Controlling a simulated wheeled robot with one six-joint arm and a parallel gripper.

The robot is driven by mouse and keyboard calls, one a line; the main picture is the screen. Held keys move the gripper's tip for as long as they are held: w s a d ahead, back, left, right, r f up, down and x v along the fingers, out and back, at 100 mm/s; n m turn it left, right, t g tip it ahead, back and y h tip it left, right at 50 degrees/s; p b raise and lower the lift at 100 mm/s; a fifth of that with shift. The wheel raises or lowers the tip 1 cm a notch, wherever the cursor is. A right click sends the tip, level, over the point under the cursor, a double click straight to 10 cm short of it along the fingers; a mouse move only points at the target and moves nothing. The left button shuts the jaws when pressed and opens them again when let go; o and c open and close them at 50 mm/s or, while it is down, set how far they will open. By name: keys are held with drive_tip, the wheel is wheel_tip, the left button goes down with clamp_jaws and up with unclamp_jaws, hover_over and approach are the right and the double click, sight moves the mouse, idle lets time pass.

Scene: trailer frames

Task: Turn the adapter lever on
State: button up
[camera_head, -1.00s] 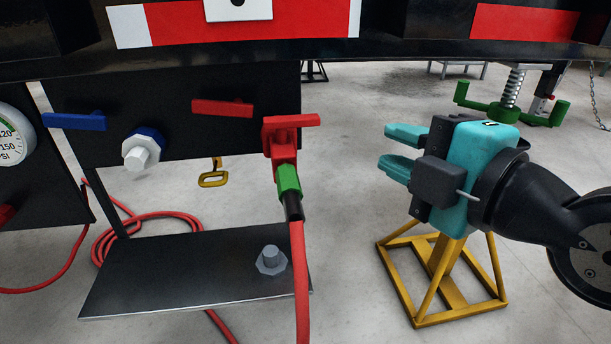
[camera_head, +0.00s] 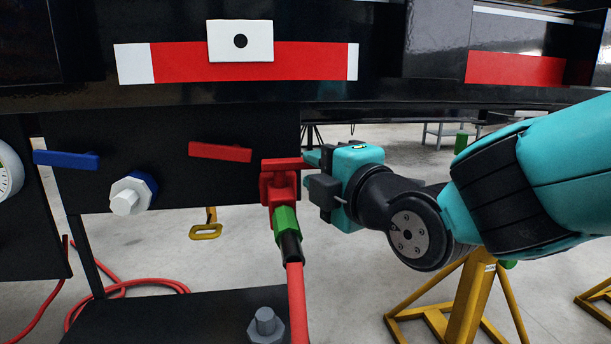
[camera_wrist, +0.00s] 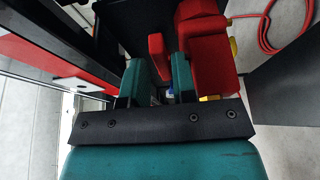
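The red adapter (camera_head: 278,188) sits at the right end of the black panel, with a green fitting (camera_head: 286,221) and a red hose below it. Its red lever (camera_head: 284,164) lies about level across the top. My teal gripper (camera_head: 312,160) is at the right end of this lever in the head view. The adapter body (camera_wrist: 207,55) is just right of the right finger. I cannot tell whether a finger touches the lever.
On the panel are a blue lever (camera_head: 66,160), another red lever (camera_head: 220,152) and a white hex fitting (camera_head: 130,194). A black beam with red and white strips runs above. A dark plate with a grey bolt (camera_head: 265,325) is below. A yellow stand (camera_head: 470,300) is at lower right.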

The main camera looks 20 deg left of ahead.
drive_tip(key=shift+b+x, duration=0.45)
drive_tip(key=shift+x, duration=1.45)
clamp_jaws()
